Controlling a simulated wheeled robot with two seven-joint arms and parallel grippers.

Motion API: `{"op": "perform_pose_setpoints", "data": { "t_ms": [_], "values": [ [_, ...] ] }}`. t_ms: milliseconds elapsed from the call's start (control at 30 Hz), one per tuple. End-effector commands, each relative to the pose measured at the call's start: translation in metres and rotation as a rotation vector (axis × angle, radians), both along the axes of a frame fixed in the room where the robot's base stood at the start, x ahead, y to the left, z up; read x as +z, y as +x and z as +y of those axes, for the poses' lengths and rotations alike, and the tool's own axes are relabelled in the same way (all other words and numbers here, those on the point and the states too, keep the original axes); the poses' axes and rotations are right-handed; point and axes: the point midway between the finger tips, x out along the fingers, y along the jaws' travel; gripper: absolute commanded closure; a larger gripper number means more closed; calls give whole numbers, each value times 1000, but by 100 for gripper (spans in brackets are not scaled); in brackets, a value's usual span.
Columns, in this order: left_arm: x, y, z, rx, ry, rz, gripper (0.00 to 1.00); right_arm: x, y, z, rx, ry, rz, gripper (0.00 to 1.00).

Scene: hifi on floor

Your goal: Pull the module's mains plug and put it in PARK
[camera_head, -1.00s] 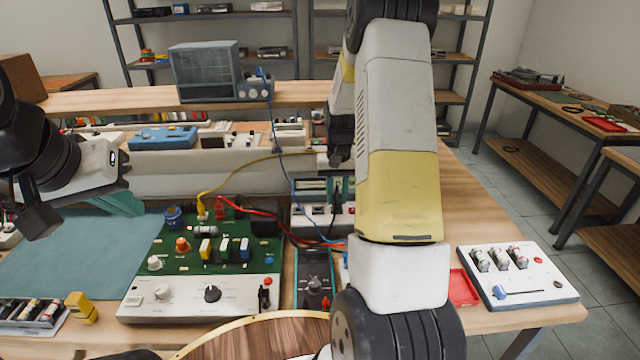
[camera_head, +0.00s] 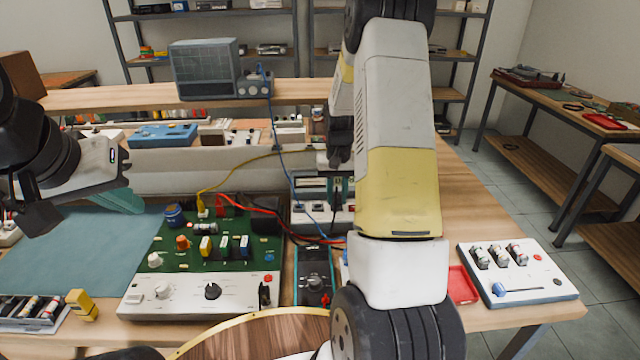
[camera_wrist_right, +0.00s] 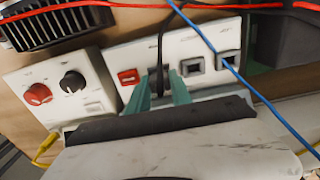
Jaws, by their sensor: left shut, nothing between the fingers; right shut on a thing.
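My right gripper (camera_wrist_right: 158,93) has its green fingers shut on a black plug (camera_wrist_right: 158,80) at the white socket strip (camera_wrist_right: 205,45), which also shows in the head view (camera_head: 312,217). A black cable rises from the plug in the wrist view. I cannot tell whether the plug is fully seated or slightly out. The module (camera_head: 215,255), a green board with a white front panel, stands left of the strip. A PARK label is not readable. My left gripper (camera_head: 128,201) is shut and empty above the blue-green mat (camera_head: 75,255), left of the module.
In the wrist view, a panel with red and black knobs (camera_wrist_right: 60,88) sits left of the strip, and a blue lead (camera_wrist_right: 235,70) crosses it. Red and yellow leads run near the module. A dark meter (camera_head: 314,280) stands in front. A white slider box (camera_head: 518,272) is at right.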

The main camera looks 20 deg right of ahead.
Motion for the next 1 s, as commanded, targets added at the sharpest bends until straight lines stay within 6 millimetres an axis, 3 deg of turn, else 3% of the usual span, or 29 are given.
{"op": "perform_pose_setpoints", "data": {
  "t_ms": [300,333,467,767,1000],
  "values": [
    [0,0,0,0,0,0,100,0,0,0,0,0,0,100],
    [0,0,0,0,0,0,100,0,0,0,0,0,0,72],
    [0,0,0,0,0,0,100,0,0,0,0,0,0,49],
    [0,0,0,0,0,0,100,1,0,0,0,0,0,49],
    [0,0,0,0,0,0,100,31,1,0,0,-1,-3,49]
  ]
}}
